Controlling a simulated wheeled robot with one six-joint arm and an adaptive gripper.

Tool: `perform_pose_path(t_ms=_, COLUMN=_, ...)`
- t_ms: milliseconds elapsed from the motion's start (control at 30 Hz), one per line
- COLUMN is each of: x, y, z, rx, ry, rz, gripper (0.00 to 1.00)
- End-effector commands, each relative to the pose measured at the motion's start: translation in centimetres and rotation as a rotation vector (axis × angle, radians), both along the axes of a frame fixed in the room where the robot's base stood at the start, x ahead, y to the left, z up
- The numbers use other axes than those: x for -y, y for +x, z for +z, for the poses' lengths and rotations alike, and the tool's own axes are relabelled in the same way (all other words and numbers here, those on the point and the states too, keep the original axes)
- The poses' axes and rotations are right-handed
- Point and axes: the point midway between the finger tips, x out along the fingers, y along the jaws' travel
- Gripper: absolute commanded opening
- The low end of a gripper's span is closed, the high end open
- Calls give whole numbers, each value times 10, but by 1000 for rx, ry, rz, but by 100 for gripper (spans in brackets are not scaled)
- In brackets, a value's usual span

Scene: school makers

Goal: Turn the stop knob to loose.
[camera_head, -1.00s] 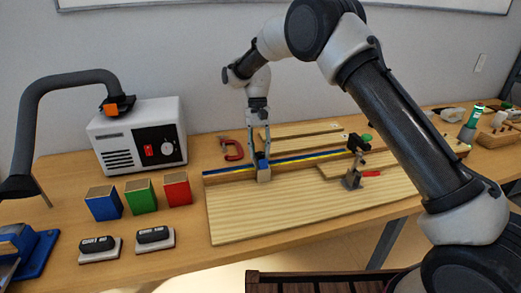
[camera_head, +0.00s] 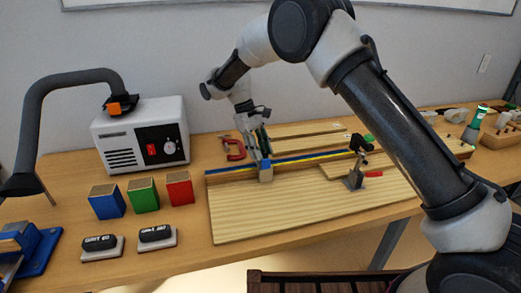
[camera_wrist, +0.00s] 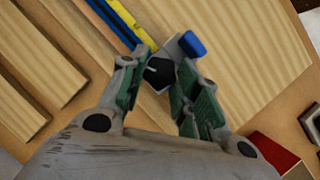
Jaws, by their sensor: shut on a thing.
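The stop is a grey block (camera_head: 265,174) on the fence with the blue and yellow scale, at the back of the pale board. Its dark knob (camera_wrist: 160,73), with a white pointer line, shows in the wrist view between my fingers. A blue part (camera_wrist: 193,44) sticks out beside it on the block. My gripper (camera_wrist: 163,65) is shut on the knob, one fingertip at each side. In the head view my gripper (camera_head: 260,157) leans over the stop and hides the knob. I cannot read any marks for the knob's setting.
A red clamp (camera_head: 235,150) lies just left of the gripper. Blue, green and red blocks (camera_head: 143,197) stand further left, before a white box (camera_head: 143,138) with a dial. A second fixture (camera_head: 355,177) with a red handle stands right on the board. The board's front (camera_head: 290,215) is clear.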

Motion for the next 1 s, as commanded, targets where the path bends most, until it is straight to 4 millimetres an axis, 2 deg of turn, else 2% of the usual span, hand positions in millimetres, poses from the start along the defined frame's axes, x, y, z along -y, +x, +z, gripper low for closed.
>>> perform_pose_path(t_ms=400, x=-1, y=-2, z=0, rx=0, ry=-1, rz=165, gripper=8)
perform_pose_path(t_ms=900, x=0, y=-2, z=0, rx=0, ry=-1, rz=182, gripper=8)
perform_pose_path(t_ms=933, x=0, y=-2, z=0, rx=0, ry=-1, rz=182, gripper=35)
perform_pose_path(t_ms=967, x=0, y=-2, z=0, rx=0, ry=-1, rz=182, gripper=41)
perform_pose_path(t_ms=1000, x=0, y=-2, z=0, rx=0, ry=-1, rz=182, gripper=41)
